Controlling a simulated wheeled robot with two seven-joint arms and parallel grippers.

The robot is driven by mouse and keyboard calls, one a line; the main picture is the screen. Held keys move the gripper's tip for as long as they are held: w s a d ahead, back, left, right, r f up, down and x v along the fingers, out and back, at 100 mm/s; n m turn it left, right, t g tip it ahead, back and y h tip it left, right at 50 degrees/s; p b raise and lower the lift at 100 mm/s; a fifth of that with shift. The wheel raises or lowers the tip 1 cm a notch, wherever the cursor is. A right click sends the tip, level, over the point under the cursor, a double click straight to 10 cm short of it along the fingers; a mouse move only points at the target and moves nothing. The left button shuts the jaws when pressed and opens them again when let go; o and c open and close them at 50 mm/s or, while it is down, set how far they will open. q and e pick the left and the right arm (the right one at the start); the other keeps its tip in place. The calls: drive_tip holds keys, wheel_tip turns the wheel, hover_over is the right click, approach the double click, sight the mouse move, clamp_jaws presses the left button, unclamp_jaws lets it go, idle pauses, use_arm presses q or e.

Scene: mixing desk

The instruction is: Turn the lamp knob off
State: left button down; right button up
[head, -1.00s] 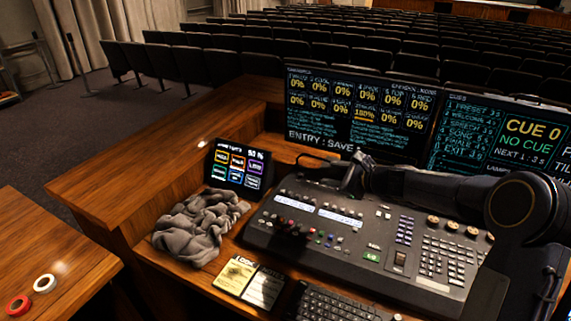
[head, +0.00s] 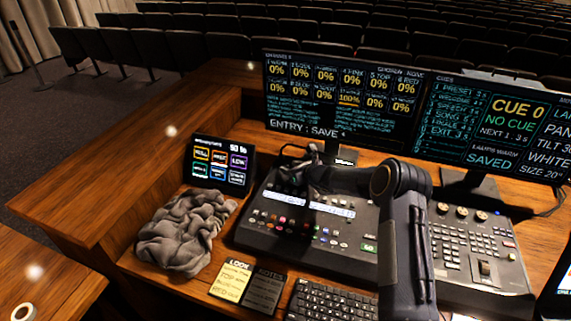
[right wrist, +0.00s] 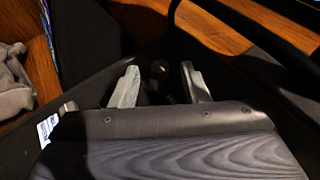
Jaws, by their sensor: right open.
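My right gripper (head: 296,172) is over the back left part of the mixing desk (head: 262,236), below the left monitor. In the right wrist view its two pale fingers (right wrist: 158,82) are apart. A small round dark knob (right wrist: 158,68) shows between and just beyond the fingertips; I cannot tell whether they touch it. The knob itself is hidden there by the gripper. My left gripper is not in view.
A crumpled grey cloth (head: 183,232) and a small touch screen (head: 222,165) lie left of the desk. Two large monitors (head: 335,100) stand behind it. A keyboard (head: 328,302) and note cards (head: 247,285) are in front.

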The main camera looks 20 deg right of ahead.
drive_tip(key=shift+w+a+f, duration=0.15)
drive_tip(key=shift+w+f, duration=0.1)
drive_tip(key=shift+w, duration=0.2)
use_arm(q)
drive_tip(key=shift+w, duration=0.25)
use_arm(e)
drive_tip(key=shift+s+r, duration=0.1)
drive_tip(key=shift+s, duration=0.05)
